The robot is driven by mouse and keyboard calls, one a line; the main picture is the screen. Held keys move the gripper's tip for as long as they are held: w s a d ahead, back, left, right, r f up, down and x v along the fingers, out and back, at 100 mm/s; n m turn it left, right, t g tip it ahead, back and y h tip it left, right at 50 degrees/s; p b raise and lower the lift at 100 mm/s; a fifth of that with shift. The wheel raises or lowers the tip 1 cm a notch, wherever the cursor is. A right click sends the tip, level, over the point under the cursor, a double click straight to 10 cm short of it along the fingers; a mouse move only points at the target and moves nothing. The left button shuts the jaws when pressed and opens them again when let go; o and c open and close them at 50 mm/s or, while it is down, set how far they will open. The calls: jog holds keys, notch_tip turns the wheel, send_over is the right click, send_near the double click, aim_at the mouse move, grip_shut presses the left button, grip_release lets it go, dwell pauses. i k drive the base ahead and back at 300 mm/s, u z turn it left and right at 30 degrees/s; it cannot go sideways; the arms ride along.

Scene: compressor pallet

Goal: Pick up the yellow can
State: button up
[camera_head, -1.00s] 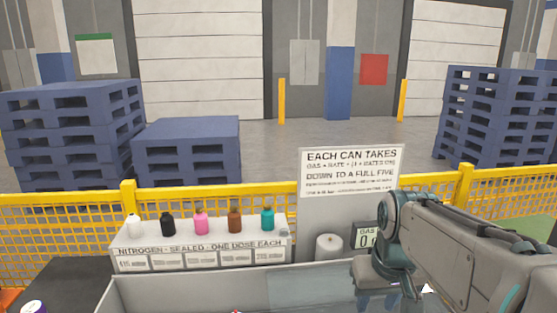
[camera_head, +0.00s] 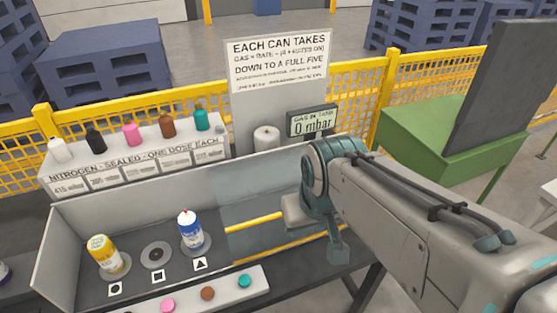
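The yellow can (camera_head: 102,253) has a white label and a pale top. It stands slightly tilted in the picture on a round grey disc at the left of the grey-walled tray, behind a circle mark. My gripper (camera_head: 338,252) hangs at the end of my arm on the right, over the right part of the tray area. It is well to the right of the yellow can and apart from it. Its fingers are small and partly hidden behind my wrist, so I cannot tell how far they are apart.
A blue-and-white can (camera_head: 190,231) stands on the disc by the triangle mark. The middle disc (camera_head: 157,254) by the square mark is empty. A clear panel (camera_head: 262,215) stands right of the blue can. Several coloured bottles line the shelf behind (camera_head: 130,172). A display (camera_head: 312,122) reads 0 mbar.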

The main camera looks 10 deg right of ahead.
aim_at(100, 246)
jog(key=u, duration=2)
jog(key=k, duration=0.6)
jog(key=u, duration=0.95)
jog(key=k, duration=0.75)
jog(key=u, duration=0.45)
jog(key=i, duration=1.25)
jog(key=z, duration=0.7)
jog(key=i, duration=1.25)
jog(key=z, duration=1.75)
jog(key=i, duration=0.65)
jog(key=z, duration=0.7)
